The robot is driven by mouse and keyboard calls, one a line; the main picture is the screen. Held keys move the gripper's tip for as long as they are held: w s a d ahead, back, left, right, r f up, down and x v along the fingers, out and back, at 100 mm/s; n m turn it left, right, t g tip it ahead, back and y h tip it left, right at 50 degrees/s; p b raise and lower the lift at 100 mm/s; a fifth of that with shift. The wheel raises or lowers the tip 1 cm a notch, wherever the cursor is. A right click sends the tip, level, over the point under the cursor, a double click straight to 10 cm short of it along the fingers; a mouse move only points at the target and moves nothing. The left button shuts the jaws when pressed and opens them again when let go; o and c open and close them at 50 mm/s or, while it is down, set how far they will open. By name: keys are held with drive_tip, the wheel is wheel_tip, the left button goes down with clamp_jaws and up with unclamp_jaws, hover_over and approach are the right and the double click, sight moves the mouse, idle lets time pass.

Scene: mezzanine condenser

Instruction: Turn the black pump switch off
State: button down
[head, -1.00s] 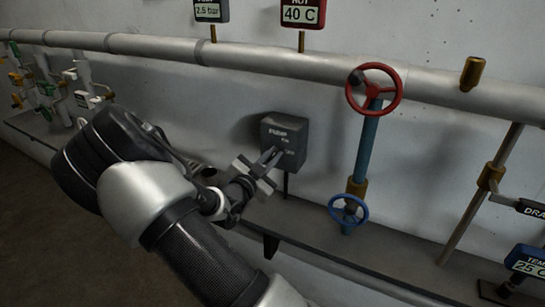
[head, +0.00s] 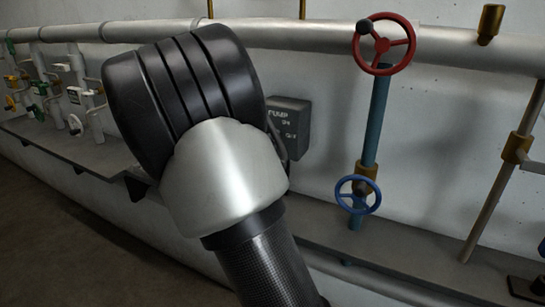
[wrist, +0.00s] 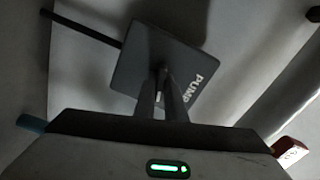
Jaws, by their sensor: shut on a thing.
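The dark grey pump box (head: 291,112) is fixed to the wall in the head view, with "PUMP", "On" and "Off" lettering on its face. It also shows in the wrist view (wrist: 140,58), turned, with "PUMP" along one edge. In the wrist view my gripper (wrist: 162,78) reaches onto the box face, its two narrow fingers close together and shut on the black pump switch. The switch itself is hidden by the fingers, so its position cannot be told. In the head view my arm covers most of my gripper and the left part of the box.
Right of the box stands a blue pipe with a red handwheel (head: 385,44) above and a blue handwheel (head: 358,195) below. A large grey pipe (head: 455,50) runs along the wall. A ledge (head: 430,250) lies below. Small valves (head: 75,92) are at the far left.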

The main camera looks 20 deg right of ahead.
drive_tip(key=m+b, duration=0.1)
drive_tip(key=b, duration=0.1)
drive_tip(key=m+b, duration=0.2)
drive_tip(key=shift+f, duration=0.25)
drive_tip(key=shift+b, duration=0.3)
drive_tip(key=shift+r+m, duration=0.2)
drive_tip(key=shift+m, duration=0.1)
drive_tip(key=c, duration=1.8)
unclamp_jaws()
drive_tip(key=p+v, duration=0.2)
drive_tip(key=v, duration=1.5)
drive_tip(key=shift+s+a, duration=0.15)
drive_tip(key=shift+a, duration=0.05)
